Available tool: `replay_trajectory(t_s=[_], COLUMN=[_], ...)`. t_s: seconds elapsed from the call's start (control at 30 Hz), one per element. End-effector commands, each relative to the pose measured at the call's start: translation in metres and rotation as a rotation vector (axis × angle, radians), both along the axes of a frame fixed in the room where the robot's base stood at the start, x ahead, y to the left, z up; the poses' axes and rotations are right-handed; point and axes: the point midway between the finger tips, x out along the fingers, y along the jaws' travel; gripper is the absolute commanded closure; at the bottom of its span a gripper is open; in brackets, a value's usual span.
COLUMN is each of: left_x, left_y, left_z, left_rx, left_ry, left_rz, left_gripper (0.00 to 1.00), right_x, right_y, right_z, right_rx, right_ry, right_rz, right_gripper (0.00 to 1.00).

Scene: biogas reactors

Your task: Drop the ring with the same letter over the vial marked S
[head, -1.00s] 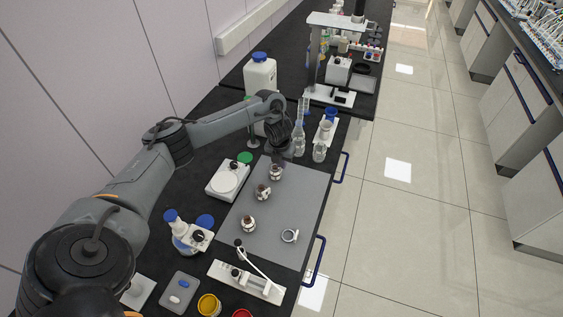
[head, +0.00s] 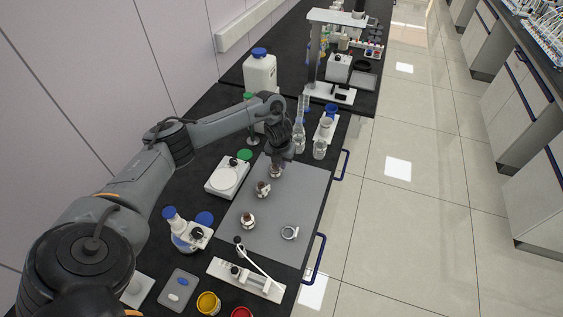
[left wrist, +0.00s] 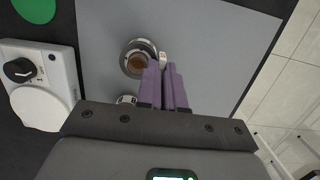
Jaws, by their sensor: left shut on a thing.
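Three small brown vials with white markings stand in a row on the grey mat (head: 300,195): a far vial (head: 275,172), a middle vial (head: 263,188) and a near vial (head: 248,221). Their letters are too small to read. My left gripper (head: 279,158) is low at the far vial. In the left wrist view its purple fingers (left wrist: 163,72) are shut on the pale tab of a grey ring (left wrist: 126,50). The ring encircles the vial's brown top (left wrist: 137,64) in this view; its height on the vial is unclear. Another loose ring (head: 289,233) lies on the mat's near right.
A white balance (head: 228,180) stands left of the mat. Glass flasks (head: 319,149) and a white jug (head: 260,72) stand beyond it. The mat's right side is mostly clear.

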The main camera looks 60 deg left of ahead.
Motion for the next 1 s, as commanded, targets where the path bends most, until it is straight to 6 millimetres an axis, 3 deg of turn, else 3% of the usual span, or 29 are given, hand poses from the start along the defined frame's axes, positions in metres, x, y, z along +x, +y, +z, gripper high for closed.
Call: replay_trajectory(t_s=[0.23,0.3,0.43,0.63,0.8,1.0], left_x=[0.0001,0.0001,0.0001,0.0,0.0,-0.0001], left_y=[0.0,0.0,0.0,0.0001,0.0001,0.0002], left_z=[0.0001,0.0001,0.0002,0.0002,0.0001,0.0002], left_rx=[0.0,0.0,0.0,0.0,0.0,0.0], left_ry=[0.0,0.0,0.0,0.0,0.0,0.0], left_rz=[0.0,0.0,0.0,0.0,0.0,0.0], left_gripper=[1.0,0.84,0.64,0.63,0.42,0.42], right_x=[0.0,0.0,0.0,0.0,0.0001,0.0], right_y=[-0.0001,0.0001,0.0006,0.0016,0.0023,0.0023], right_z=[0.0001,0.0001,0.0001,0.0002,0.0003,0.0003], right_rx=[0.0,0.0,0.002,0.007,0.009,0.009], right_ry=[0.0,0.0,0.0,0.0,0.0,0.0], right_rz=[0.0,0.0,-0.001,-0.004,-0.006,-0.006], right_gripper=[0.57,0.57,0.57,0.57,0.57,0.57])
